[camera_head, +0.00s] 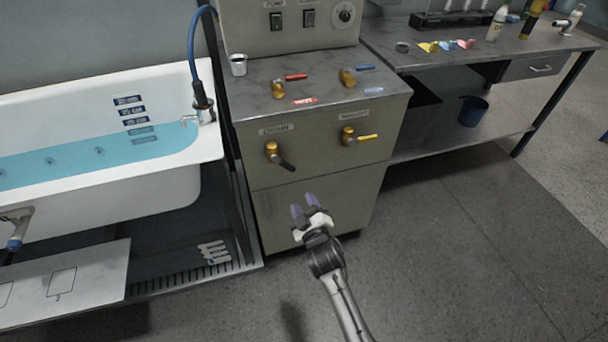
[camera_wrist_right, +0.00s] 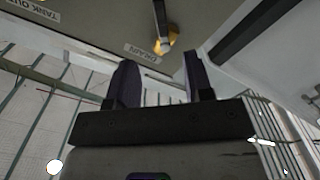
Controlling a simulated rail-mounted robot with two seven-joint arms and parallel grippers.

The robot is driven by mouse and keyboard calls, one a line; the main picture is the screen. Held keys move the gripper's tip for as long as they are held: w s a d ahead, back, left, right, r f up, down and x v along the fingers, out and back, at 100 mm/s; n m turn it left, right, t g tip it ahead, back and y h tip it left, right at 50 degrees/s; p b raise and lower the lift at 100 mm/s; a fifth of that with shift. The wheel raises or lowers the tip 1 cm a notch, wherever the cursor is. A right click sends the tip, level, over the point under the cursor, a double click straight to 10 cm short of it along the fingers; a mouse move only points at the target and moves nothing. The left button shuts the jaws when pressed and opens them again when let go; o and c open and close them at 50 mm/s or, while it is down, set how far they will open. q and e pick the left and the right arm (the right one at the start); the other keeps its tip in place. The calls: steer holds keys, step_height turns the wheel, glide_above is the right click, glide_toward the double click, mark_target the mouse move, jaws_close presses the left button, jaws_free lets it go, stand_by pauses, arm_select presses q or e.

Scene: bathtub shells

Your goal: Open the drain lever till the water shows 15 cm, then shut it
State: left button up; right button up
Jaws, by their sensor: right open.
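The drain lever (camera_head: 283,162) has a brass body and a black handle that slants down to the right, on the cabinet front's left side. The right wrist view shows its brass body (camera_wrist_right: 163,42) beside a DRAIN label (camera_wrist_right: 142,53). My right gripper (camera_head: 308,202) is open and empty, below and right of the lever, apart from it. The tub (camera_head: 150,189) holds blue water (camera_head: 75,160). Several level plates (camera_head: 129,111) line its inner wall; the upper ones are above the water, the lower ones under it. Their figures are too small to read. My left gripper is out of view.
A second brass valve with a yellow handle (camera_head: 367,137) sits right of the drain lever. More valves with red and blue handles (camera_head: 365,67) and a white cup (camera_head: 238,64) are on the cabinet top. A workbench (camera_head: 470,50) stands at right. Floor in front is clear.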

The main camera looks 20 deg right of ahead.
steer(key=b, duration=0.2)
glide_toward(290, 168)
steer(key=w, duration=0.1)
steer(key=w+b, duration=0.1)
steer(key=w, duration=0.1)
steer(key=w+b, duration=0.1)
steer(key=w, duration=0.2)
steer(key=w+d+b, duration=0.1)
steer(key=w, duration=0.2)
steer(key=shift+f+b, duration=0.25)
steer(key=shift+b, duration=0.15)
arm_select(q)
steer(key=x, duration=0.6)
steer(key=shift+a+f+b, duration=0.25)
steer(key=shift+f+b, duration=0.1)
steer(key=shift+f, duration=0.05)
arm_select(e)
steer(key=shift+w+d, duration=0.1)
steer(key=shift+w, duration=0.65)
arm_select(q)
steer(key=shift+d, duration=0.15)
arm_select(e)
steer(key=shift+w+r, duration=0.1)
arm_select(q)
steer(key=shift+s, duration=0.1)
arm_select(e)
steer(key=shift+c, duration=0.5)
steer(key=c, duration=0.6)
jaws_close()
